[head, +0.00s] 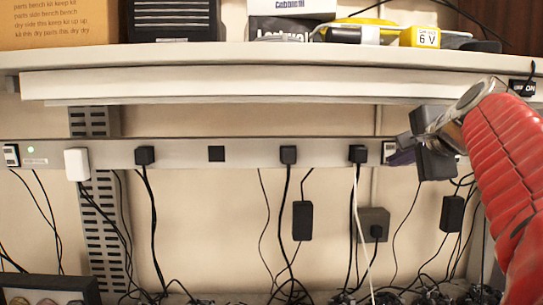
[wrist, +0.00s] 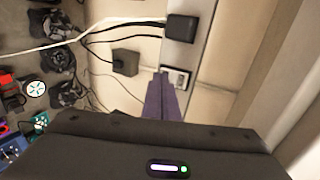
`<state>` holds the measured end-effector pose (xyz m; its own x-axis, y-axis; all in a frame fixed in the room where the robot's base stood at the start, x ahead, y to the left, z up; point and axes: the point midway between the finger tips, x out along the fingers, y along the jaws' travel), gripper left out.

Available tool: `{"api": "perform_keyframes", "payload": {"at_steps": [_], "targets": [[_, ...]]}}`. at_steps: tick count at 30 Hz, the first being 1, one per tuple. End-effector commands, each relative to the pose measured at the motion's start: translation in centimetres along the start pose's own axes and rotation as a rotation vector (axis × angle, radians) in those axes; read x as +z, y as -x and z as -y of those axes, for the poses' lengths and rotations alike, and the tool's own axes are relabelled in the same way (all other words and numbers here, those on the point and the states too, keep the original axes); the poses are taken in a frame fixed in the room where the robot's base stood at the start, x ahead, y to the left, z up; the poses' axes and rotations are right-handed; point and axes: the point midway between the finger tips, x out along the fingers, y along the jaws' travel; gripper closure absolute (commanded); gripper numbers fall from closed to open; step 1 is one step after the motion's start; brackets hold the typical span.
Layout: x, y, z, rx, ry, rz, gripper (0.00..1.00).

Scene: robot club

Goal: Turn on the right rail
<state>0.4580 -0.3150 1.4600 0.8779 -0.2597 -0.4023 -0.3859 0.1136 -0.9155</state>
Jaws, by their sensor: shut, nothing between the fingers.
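A long grey power rail (head: 250,152) runs along the wall under the shelf. Its left end has a rocker switch (head: 11,155) with a lit green lamp beside it. My gripper hides the rail just right of the switch, and no lit lamp shows there.
Black plugs (head: 358,154) with hanging cords sit left of the switch, and a white plug (head: 76,164) sits further left. A shelf (head: 250,62) overhangs the rail. A grey wall box (head: 373,222) and a black adapter (head: 452,213) are below.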

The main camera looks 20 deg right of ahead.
Motion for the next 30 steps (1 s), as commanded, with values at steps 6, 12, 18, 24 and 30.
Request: {"api": "perform_keyframes", "payload": {"at_steps": [6,12,18,24,30], "targets": [[0.0,-0.5,0.0,0.0,0.0,0.001,1.0],[0.0,-0.5,0.0,0.001,0.0,0.001,1.0],[0.0,-0.3,0.6,-0.001,-0.001,0.001,1.0],[0.0,0.1,1.6,-0.009,0.0,-0.002,1.0],[0.1,0.3,1.8,-0.01,0.001,-0.001,1.0]]}}
